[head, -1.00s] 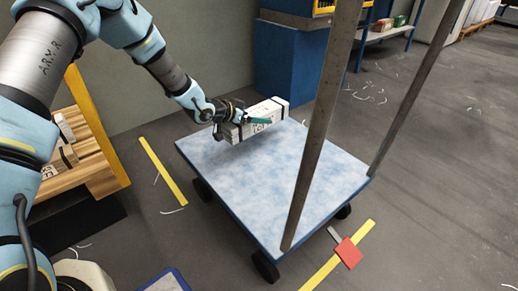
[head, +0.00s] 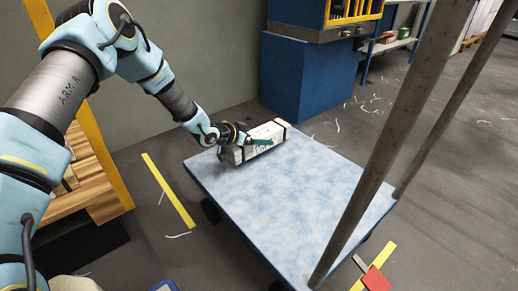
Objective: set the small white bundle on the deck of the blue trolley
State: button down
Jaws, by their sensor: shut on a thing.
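The small white bundle (head: 268,134), a white block with dark straps, is at the far end of the blue trolley's deck. The trolley's deck (head: 290,205) is a pale mottled blue flat top, otherwise bare. My gripper (head: 247,143) reaches in from the upper left and is shut on the bundle. The bundle is level or nearly so, right at or just above the deck surface. I cannot tell whether its underside touches. The gripper's fingers are partly hidden against the bundle.
Two upright metal posts (head: 392,145) rise at the trolley's right side. A blue cabinet (head: 308,80) stands behind the trolley. A wooden pallet stack (head: 88,190) with a yellow post is at left. A red block (head: 376,279) lies on the floor by yellow tape at lower right.

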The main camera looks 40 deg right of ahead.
jog(key=shift+f+b, duration=0.4)
jog(key=shift+f, duration=1.25)
jog(key=shift+f, duration=0.1)
grip_release()
jog(key=shift+a+r, duration=0.25)
jog(key=p+v, duration=0.3)
jog(key=v, duration=0.8)
jog(key=shift+a, duration=0.25)
jog(key=shift+w+r, duration=0.1)
jog(key=shift+w, duration=0.05)
